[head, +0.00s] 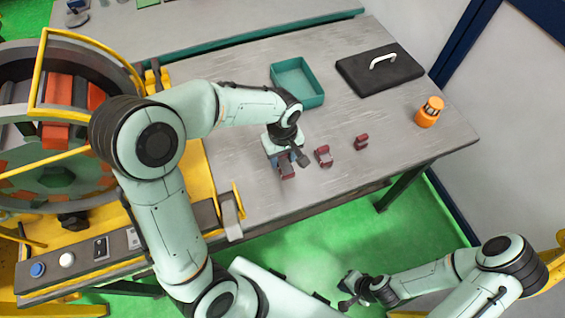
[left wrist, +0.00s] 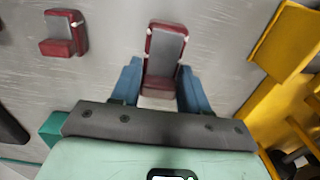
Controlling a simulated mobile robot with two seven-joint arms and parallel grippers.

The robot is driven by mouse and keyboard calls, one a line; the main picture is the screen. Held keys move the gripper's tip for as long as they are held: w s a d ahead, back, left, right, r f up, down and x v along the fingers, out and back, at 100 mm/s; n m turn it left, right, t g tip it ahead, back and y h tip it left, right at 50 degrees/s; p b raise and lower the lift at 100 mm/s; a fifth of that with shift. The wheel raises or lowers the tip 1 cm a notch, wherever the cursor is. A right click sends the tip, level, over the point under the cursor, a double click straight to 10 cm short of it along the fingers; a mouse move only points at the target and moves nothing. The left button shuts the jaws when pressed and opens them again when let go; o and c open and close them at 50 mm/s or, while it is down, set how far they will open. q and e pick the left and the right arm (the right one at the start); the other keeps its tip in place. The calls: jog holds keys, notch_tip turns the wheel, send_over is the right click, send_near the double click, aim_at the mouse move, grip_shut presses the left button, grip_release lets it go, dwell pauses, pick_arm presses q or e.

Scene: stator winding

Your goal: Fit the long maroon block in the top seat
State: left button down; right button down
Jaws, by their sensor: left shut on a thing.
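A long maroon block (head: 287,173) with a grey face is between the jaws of my left gripper (head: 288,163), low over the grey table. In the left wrist view the block (left wrist: 165,48) sits between the two blue fingers (left wrist: 158,88), which are shut on it. The large round stator (head: 85,52), with orange-red blocks in it, stands at the left of the head view, partly hidden by my left arm. I cannot tell which of its places is the top seat. My right gripper (head: 351,289) is at the bottom, away from the table; its jaw opening is unclear.
Two shorter maroon blocks, a middle one (head: 323,156) and a small one (head: 361,142), lie on the table (head: 245,95). Yellow frame bars (head: 90,38) surround the stator.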

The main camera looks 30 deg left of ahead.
aim_at(283, 159)
pick_arm(q)
jog(key=shift+f, duration=1.95)
pick_arm(e)
jog(key=shift+s+f, duration=0.1)
jog(key=shift+f, duration=0.05)
jog(key=shift+f, duration=0.1)
pick_arm(q)
jog(key=shift+f, duration=0.15)
jog(key=c, duration=0.6)
grip_release()
pick_arm(e)
jog(key=shift+s, duration=0.15)
pick_arm(q)
jog(key=shift+o, duration=0.2)
jog(key=shift+r, duration=0.3)
notch_tip(283, 159, up, 11)
jog(key=shift+r+p, duration=0.15)
jog(key=shift+p, duration=0.2)
jog(key=shift+r, duration=0.2)
pick_arm(e)
jog(key=shift+w+r, duration=0.75)
